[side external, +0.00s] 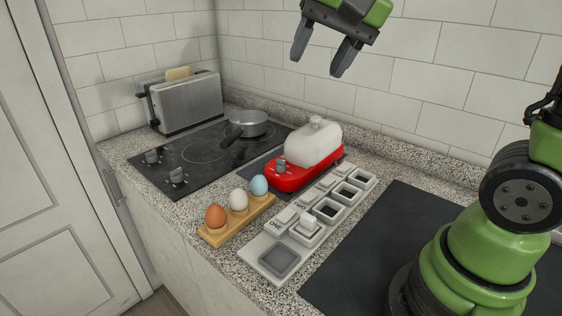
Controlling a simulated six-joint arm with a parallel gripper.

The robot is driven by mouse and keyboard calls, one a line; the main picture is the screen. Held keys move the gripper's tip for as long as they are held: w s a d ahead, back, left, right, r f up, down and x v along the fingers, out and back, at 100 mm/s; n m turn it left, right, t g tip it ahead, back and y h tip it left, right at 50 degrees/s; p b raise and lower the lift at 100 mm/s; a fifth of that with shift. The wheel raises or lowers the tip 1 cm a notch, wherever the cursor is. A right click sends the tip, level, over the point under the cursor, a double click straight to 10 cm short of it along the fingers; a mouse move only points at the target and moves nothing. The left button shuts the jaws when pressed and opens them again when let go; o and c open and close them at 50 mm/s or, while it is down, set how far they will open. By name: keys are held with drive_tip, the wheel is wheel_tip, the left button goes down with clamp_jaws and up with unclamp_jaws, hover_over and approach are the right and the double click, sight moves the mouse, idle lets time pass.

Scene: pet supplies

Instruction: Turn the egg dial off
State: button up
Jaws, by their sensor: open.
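A red egg cooker (290,183) with a white domed lid (315,143) stands in the middle of the counter. A grey dial (281,167) sits on its front left end. The dial is small, so I cannot tell its setting. My gripper (316,66) is at the top of the view, high above the counter and well apart from the cooker. Its two dark fingers point down and are spread, with nothing between them.
A toaster (187,102) stands behind. Several eggs, brown (215,216), white and blue, sit in a wooden holder (240,223). A grey tray (262,245) with square wells is right of them.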

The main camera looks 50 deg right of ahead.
drive_tip(key=w+d+f+m+g, duration=0.1)
drive_tip(key=w+d+f+m, duration=0.15)
drive_tip(key=w, duration=0.45)
drive_tip(key=m+g+h, duration=0.1)
drive_tip(key=m+g, duration=0.3)
drive_tip(key=m, duration=0.5)
hover_over(281, 160)
drive_tip(key=shift+n, duration=0.25)
wheel_tip(281, 160, down, 17)
drive_tip(key=shift+r, duration=0.15)
wheel_tip(281, 160, down, 10)
drive_tip(key=shift+f, duration=0.1)
drive_tip(key=c, duration=0.9)
